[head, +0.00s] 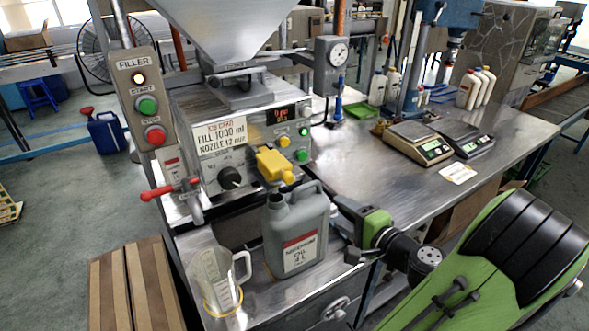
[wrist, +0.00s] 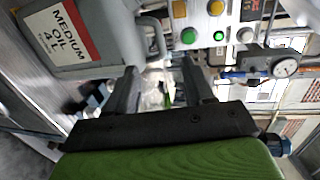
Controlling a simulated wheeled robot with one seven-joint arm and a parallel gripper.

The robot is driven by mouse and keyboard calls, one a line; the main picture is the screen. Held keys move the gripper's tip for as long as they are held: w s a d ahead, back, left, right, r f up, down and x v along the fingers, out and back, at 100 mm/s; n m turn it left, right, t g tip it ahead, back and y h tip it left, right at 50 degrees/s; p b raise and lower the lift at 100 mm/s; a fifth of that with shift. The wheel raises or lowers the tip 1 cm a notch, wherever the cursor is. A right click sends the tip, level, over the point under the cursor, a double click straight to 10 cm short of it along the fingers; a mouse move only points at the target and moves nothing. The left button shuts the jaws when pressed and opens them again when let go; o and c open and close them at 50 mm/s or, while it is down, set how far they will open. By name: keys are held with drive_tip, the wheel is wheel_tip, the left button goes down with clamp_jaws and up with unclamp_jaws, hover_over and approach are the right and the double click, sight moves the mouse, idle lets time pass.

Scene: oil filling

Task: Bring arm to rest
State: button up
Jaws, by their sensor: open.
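A grey oil canister (head: 296,238) with a red-and-white label stands upright on the metal bench below the filling machine. Its neck opening is at the upper left and its handle at the upper right. It also shows at the upper left of the wrist view (wrist: 110,22), its label reading "MEDIUM OIL 4 L". My gripper (wrist: 160,72) is open, with its two dark fingers apart and the canister's handle just beyond them. In the head view my green and black arm reaches in from the lower right.
A clear measuring jug (head: 218,278) stands left of the canister. The filling machine (head: 235,140), with a yellow-handled part (head: 275,165), is close behind it. Two scales (head: 418,142) and a small card (head: 458,173) lie to the right. The bench between machine and scales is largely clear.

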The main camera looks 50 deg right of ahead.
drive_tip(key=w+a+f+n+g+y, duration=0.1)
drive_tip(key=w+a+n+g+y, duration=0.1)
drive_tip(key=w+a+n, duration=0.3)
drive_tip(key=a+f+n+g+y+p, duration=0.1)
drive_tip(key=a+n+g+y, duration=0.1)
drive_tip(key=a, duration=0.4)
drive_tip(key=w+a+n+g+y, duration=0.3)
drive_tip(key=a+n, duration=0.1)
drive_tip(key=a, duration=0.2)
drive_tip(key=s+a+r+n+g+h+p, duration=0.1)
drive_tip(key=s+a+r+n+g+h, duration=0.1)
drive_tip(key=s+a+r+n, duration=0.6)
drive_tip(key=s+a+n+h, duration=0.1)
drive_tip(key=s+a+n, duration=0.1)
drive_tip(key=a, duration=0.3)
drive_tip(key=shift+s+r+g+p, duration=0.2)
drive_tip(key=shift+s+g+p, duration=0.15)
drive_tip(key=shift+g+p, duration=0.05)
drive_tip(key=shift+a, duration=0.1)
